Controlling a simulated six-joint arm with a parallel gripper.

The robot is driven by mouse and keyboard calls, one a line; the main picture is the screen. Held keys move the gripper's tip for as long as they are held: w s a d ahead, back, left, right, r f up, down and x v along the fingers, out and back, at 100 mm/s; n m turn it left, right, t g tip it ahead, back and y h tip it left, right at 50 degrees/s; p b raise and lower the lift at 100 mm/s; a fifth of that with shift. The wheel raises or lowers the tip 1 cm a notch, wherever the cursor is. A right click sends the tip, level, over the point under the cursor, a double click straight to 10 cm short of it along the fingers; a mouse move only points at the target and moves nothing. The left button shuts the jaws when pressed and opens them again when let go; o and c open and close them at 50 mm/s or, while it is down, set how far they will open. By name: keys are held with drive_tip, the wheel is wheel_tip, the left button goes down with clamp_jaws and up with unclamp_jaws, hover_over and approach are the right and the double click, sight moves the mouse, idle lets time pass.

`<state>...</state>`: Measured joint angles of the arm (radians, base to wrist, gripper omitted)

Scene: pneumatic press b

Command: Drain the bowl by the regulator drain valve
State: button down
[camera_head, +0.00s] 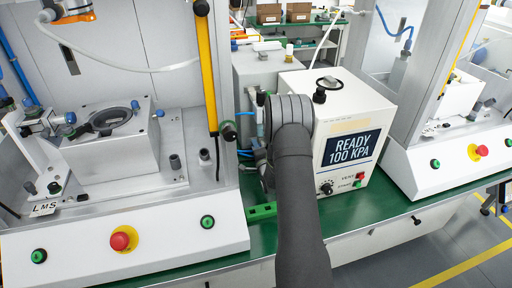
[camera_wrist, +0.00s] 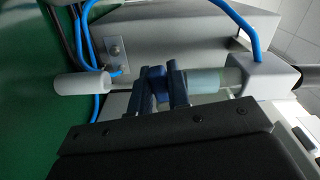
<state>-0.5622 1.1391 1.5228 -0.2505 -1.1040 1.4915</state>
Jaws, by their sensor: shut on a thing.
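In the wrist view, the regulator's bowl (camera_wrist: 205,80) is a pale, translucent cylinder lying sideways in the picture, joined to a grey bracket on the right. At its left end is a dark blue drain valve (camera_wrist: 157,84). My gripper (camera_wrist: 158,92) has its two dark fingers on either side of this blue part and is shut on it. I cannot tell whether any liquid is in the bowl. In the head view, my arm hides the gripper and the valve; a part of the regulator (camera_head: 261,98) shows just left of the arm's end.
A white cylinder (camera_wrist: 82,84) lies in line with the valve, at its left in the wrist view. Blue hoses (camera_wrist: 77,55) run close by. In the head view, a white control box (camera_head: 345,120) reading READY 100 KPA stands right of my arm, and a press station (camera_head: 120,235) stands left.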

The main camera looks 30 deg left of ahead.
drive_tip(key=n, duration=0.3)
drive_tip(key=shift+w+d+f, duration=0.1)
drive_tip(key=shift+f, duration=0.3)
drive_tip(key=shift+w+d+f+n, duration=0.1)
drive_tip(key=shift+f+n, duration=0.1)
drive_tip(key=shift+n, duration=0.7)
drive_tip(key=shift+w+d+f+n, duration=0.1)
drive_tip(key=shift+f+n, duration=0.05)
drive_tip(key=shift+n, duration=0.75)
drive_tip(key=c, duration=1.4)
unclamp_jaws()
drive_tip(key=shift+o, duration=0.2)
drive_tip(key=v, duration=1.7)
drive_tip(key=shift+s+d, duration=0.2)
drive_tip(key=shift+r, duration=0.1)
